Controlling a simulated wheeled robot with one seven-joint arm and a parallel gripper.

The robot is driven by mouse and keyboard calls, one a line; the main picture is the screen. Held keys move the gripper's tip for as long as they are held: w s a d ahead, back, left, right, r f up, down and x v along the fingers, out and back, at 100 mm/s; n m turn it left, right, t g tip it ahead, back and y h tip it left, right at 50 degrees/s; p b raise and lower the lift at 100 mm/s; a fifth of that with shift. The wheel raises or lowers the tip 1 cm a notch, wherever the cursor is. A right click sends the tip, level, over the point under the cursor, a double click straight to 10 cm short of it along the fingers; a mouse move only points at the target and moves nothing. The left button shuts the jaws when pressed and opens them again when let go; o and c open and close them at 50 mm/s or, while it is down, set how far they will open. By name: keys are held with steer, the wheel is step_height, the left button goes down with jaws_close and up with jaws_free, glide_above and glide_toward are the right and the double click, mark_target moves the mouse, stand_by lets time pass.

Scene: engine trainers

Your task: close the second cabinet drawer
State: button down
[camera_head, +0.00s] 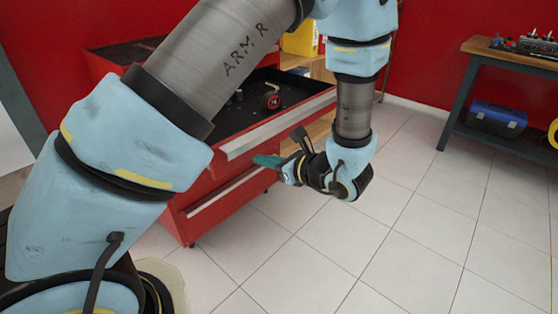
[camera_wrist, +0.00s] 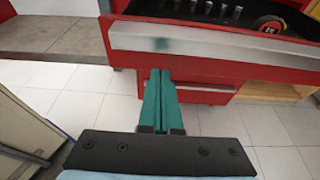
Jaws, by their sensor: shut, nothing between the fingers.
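The red cabinet (camera_head: 195,222) stands left of centre, partly hidden behind my arm. One drawer (camera_head: 300,112) is pulled out, with a black interior and a pale strip along its red front. In the wrist view this drawer front (camera_wrist: 225,45) crosses the upper picture. A lower drawer front (camera_head: 225,192) with a similar strip shows below it; I cannot tell which is counted second. My gripper (camera_head: 262,160) has green fingers, shut and empty, in front of the cabinet. In the wrist view the fingertips (camera_wrist: 160,73) point at the pulled-out drawer's front, with contact unclear.
A tape measure (camera_head: 273,101) and small metal pieces lie in the open drawer. A wooden shelf unit (camera_head: 318,68) stands behind the cabinet. A workbench (camera_head: 510,60) with a blue toolbox (camera_head: 497,118) is at the right. The tiled floor (camera_head: 420,215) between is clear.

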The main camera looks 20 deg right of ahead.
mark_target(248, 153)
steer(key=shift+w+a+f+p, duration=0.15)
steer(key=shift+w+a, duration=0.2)
steer(key=shift+w, duration=0.4)
steer(key=shift+w+a+r+p, duration=0.1)
steer(key=shift+w+a, duration=0.3)
steer(key=shift+w, duration=0.3)
steer(key=shift+w+a+f+p, duration=0.15)
steer(key=shift+w+a, duration=0.2)
steer(key=shift+w, duration=0.4)
steer(key=shift+w+a, duration=0.1)
steer(key=shift+w, duration=0.1)
steer(key=w+a+b, duration=0.2)
steer(key=w+a, duration=0.3)
steer(key=w, duration=0.5)
steer(key=w+a+b, duration=0.3)
steer(key=w+a, duration=0.2)
steer(key=w, duration=0.6)
steer(key=w+a+b, duration=0.2)
steer(key=w+a, duration=0.3)
steer(key=w, duration=0.6)
steer(key=shift+a+b, duration=0.1)
steer(key=shift+b, duration=0.25)
steer(key=shift+w+a+r, duration=0.1)
steer(key=shift+w+a, duration=0.1)
steer(key=shift+w, duration=0.25)
steer(key=shift+w+a+r, duration=0.1)
steer(key=shift+r, duration=0.1)
